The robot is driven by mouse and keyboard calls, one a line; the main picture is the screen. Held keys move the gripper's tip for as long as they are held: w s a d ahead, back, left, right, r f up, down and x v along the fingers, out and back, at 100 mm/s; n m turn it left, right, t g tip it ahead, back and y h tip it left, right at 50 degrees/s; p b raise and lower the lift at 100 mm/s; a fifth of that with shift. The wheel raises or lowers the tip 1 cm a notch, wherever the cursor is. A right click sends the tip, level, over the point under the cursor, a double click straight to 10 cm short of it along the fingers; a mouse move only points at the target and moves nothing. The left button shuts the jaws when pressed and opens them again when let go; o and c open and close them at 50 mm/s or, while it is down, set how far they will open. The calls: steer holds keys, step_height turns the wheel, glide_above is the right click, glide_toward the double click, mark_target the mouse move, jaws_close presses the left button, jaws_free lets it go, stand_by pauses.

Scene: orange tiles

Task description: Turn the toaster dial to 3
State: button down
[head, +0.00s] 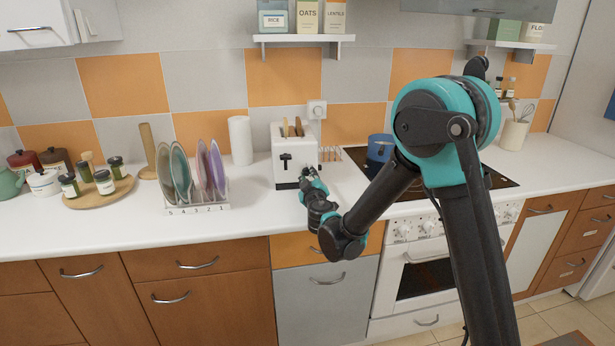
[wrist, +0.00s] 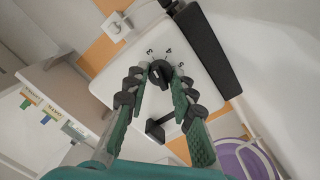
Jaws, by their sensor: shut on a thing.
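The white toaster (head: 280,142) stands on the counter against the tiled wall, with bread in its top slots and a black lever (head: 286,160) on its front. In the wrist view the toaster's white front (wrist: 112,82) fills the middle. The black dial (wrist: 160,72) has the numbers 3, 4 and 5 printed around its far side. I cannot clearly tell which number its pointer meets. My gripper (wrist: 158,84) is shut on the dial, a finger on each side. In the head view my gripper (head: 306,176) is at the toaster's right front and hides the dial.
A rack of coloured plates (head: 190,208) and a paper roll (head: 240,141) stand left of the toaster. The stove (head: 470,183) with a blue pot (head: 380,148) lies to the right. A wall socket (head: 317,109) is behind. The counter in front of the toaster is clear.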

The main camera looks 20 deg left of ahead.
stand_by(0.3)
steer(key=c, duration=1.3)
jaws_free()
steer(key=shift+s, duration=0.1)
steer(key=v, duration=1.2)
steer(key=shift+f, duration=0.1)
steer(key=shift+d, duration=0.15)
